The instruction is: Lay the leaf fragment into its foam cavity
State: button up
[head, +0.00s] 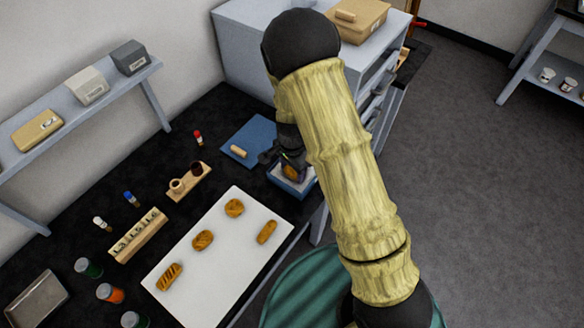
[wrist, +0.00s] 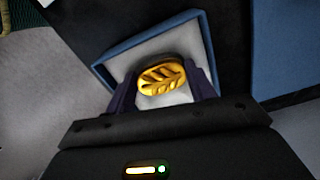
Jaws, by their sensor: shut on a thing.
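The leaf fragment (wrist: 162,76) is a small golden oval with raised leaf shapes. In the wrist view it sits between the two fingers of my gripper (wrist: 162,92), which is shut on it. It is over a blue-rimmed tray (wrist: 128,50) with a pale foam inside. In the head view my gripper (head: 291,165) is at the blue tray (head: 301,190), and the fragment (head: 290,172) shows as a brownish-gold spot there. The cavity in the foam is hidden beneath the fragment, and I cannot tell whether the fragment touches the foam.
A white board (head: 218,258) with several golden-brown pieces lies left of the tray. A blue mat (head: 250,139) with a small tan piece is behind it. A wooden holder (head: 188,182), a labelled wooden block (head: 138,236) and several small bottles stand farther left on the black table.

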aim_at(292, 171)
jog(key=shift+s, duration=0.1)
jog(key=shift+s+f, duration=0.1)
jog(key=shift+f, duration=0.25)
jog(key=shift+s+d+f+b, duration=0.1)
jog(key=shift+s+f+b, duration=0.15)
jog(key=shift+f+b, duration=0.2)
jog(key=o, duration=1)
jog(key=shift+w, duration=0.1)
jog(key=shift+c, duration=0.2)
notch_tip(292, 171, up, 14)
jog(key=shift+w+f, duration=0.25)
jog(key=shift+w, duration=0.05)
